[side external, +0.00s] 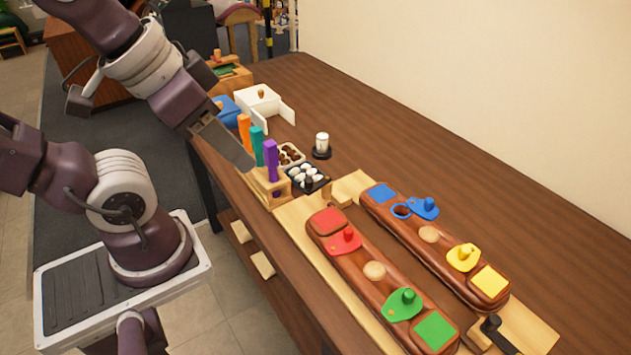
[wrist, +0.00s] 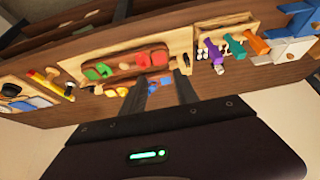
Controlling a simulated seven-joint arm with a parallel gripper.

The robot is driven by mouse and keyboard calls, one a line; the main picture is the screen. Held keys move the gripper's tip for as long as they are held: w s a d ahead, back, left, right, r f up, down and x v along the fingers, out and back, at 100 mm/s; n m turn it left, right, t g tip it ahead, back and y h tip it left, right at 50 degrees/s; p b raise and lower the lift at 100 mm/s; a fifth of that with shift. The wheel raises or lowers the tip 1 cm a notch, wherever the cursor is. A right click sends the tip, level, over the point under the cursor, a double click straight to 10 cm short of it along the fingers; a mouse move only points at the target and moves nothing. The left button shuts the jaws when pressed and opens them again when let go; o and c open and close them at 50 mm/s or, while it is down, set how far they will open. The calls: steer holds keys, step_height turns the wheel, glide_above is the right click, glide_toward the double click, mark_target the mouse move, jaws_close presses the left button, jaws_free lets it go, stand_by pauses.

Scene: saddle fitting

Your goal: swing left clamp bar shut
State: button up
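Two long brown saddles lie side by side on a pale wooden board: a near one (side external: 352,268) with red and green pieces, and a far one (side external: 455,236) with blue and yellow pieces. A black clamp bar (side external: 497,336) shows at the right end. My gripper (side external: 248,163) is beside the coloured handles; its fingers (wrist: 157,88) are apart and empty.
A wooden block holds orange, teal and purple handles (side external: 271,160) close to my gripper. Behind them are small trays (side external: 306,176), a white cup (side external: 321,143) and a white box (side external: 258,102). The table is clear behind the far saddle.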

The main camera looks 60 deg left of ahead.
steer(key=shift+o, duration=0.4)
steer(key=m+g+y, duration=0.3)
steer(key=m+g, duration=0.4)
steer(key=g, duration=0.2)
glide_above(310, 179)
steer(key=w+d, duration=0.2)
step_height(310, 179, down, 13)
steer(key=x, duration=0.6)
steer(key=shift+f, duration=0.3)
steer(key=shift+a+f, duration=0.1)
steer(key=shift+f, duration=0.15)
jaws_close()
